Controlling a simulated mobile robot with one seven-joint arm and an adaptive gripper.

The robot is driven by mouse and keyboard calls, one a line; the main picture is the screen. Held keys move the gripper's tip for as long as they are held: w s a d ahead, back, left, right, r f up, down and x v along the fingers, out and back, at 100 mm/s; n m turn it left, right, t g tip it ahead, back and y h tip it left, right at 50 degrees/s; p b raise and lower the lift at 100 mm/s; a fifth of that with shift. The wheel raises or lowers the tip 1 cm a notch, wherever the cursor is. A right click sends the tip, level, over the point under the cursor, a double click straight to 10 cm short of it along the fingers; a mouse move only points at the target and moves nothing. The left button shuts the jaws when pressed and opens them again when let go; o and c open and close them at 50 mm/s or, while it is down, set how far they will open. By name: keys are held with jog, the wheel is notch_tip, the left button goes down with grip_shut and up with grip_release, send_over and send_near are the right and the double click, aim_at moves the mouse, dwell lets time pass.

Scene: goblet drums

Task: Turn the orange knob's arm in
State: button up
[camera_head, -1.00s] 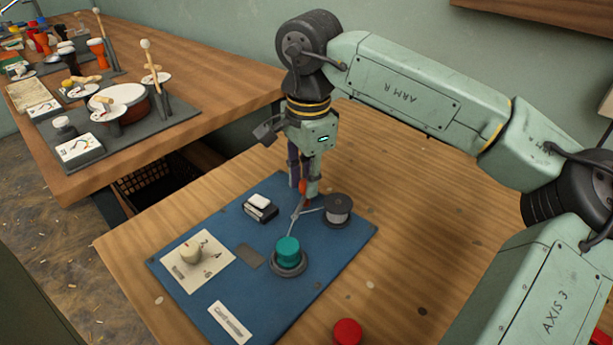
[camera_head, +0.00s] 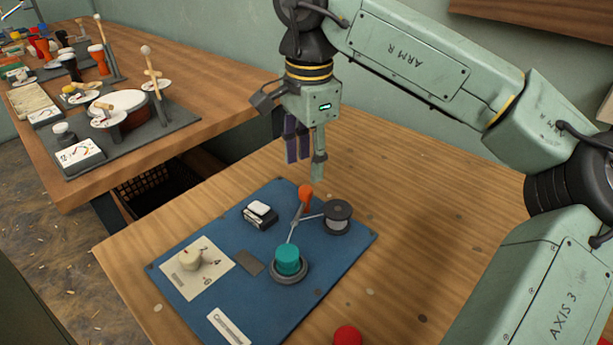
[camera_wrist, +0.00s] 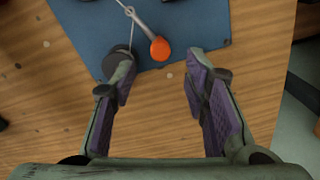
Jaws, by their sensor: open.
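The orange knob (camera_head: 306,193) sits at the end of a thin grey arm (camera_head: 297,217) on the blue board (camera_head: 230,291). The arm runs from near the teal cylinder (camera_head: 288,260) toward the board's far edge, and a thin link joins it to a dark spool-like post (camera_head: 338,216). In the wrist view the orange knob (camera_wrist: 160,48) lies ahead of the fingertips, between their lines. My gripper (camera_head: 304,165) is above and behind the knob in the head view, open and empty, apart from it. The wrist view shows its purple-padded fingers (camera_wrist: 158,82) spread wide.
The board also holds a cream dial (camera_head: 190,257) on a marked card and a black-and-white switch (camera_head: 260,214). A red button (camera_head: 347,337) is at the front edge of view. The table (camera_head: 420,240) right of the board is clear. Drums (camera_head: 130,100) stand on another bench.

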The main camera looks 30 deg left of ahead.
aim_at(308, 191)
notch_tip(308, 191, up, 6)
jog(key=shift+d+f, duration=0.1)
dwell(0.6)
